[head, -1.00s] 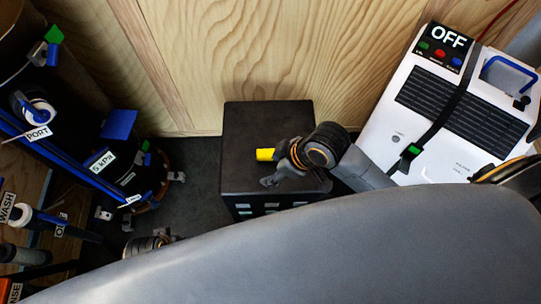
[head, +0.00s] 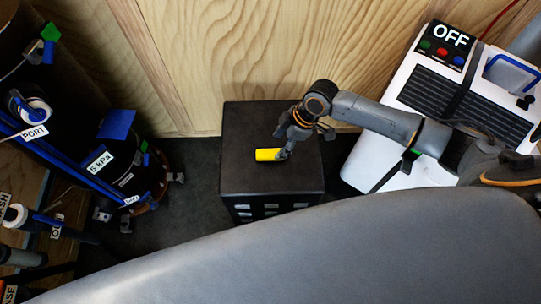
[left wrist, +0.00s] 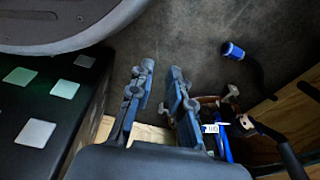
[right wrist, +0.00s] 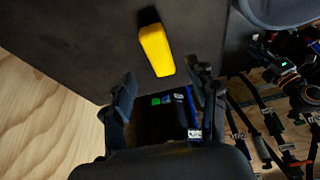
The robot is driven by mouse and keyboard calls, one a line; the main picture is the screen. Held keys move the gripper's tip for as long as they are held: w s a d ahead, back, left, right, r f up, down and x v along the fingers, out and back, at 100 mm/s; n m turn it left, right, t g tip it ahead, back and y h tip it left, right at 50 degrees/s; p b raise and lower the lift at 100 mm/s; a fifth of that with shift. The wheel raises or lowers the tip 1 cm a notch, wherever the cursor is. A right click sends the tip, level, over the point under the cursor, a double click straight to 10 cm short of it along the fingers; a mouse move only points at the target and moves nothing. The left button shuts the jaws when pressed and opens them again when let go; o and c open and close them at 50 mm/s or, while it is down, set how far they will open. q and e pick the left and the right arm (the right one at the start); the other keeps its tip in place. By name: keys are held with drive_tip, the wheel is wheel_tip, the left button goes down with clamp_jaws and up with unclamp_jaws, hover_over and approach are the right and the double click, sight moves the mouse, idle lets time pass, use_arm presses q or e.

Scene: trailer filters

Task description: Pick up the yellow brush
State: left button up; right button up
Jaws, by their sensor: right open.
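The yellow brush (head: 267,154) is a small yellow block lying on top of the black cabinet (head: 240,182). My right gripper (head: 284,142) is over the cabinet top, at the brush's right end. In the right wrist view the brush (right wrist: 155,48) lies ahead of my open right gripper (right wrist: 163,82), roughly in line with the gap between its fingers. Nothing is held there. Whether a finger touches the brush I cannot tell. My left gripper (left wrist: 153,88) shows in the left wrist view with its fingers apart and empty, above the dark floor.
A white machine (head: 380,168) with an OFF panel stands at the right, behind my right arm. A wooden wall (head: 235,50) rises behind the cabinet. Dark tanks with blue and green fittings (head: 117,124) stand at the left. The rest of the cabinet top is clear.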

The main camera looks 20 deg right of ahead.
sight(270, 153)
drive_tip(key=b+x, duration=0.1)
drive_tip(key=x, duration=0.6)
drive_tip(key=shift+a+r+b, duration=0.1)
drive_tip(key=shift+b, duration=0.2)
drive_tip(key=shift+w+a+f, duration=0.1)
drive_tip(key=shift+f, duration=0.1)
use_arm(q)
drive_tip(key=w+r, duration=0.3)
drive_tip(key=r, duration=0.2)
drive_tip(key=shift+w+d+r, duration=0.15)
drive_tip(key=shift+d, duration=0.1)
use_arm(e)
drive_tip(key=shift+c, duration=0.4)
clamp_jaws()
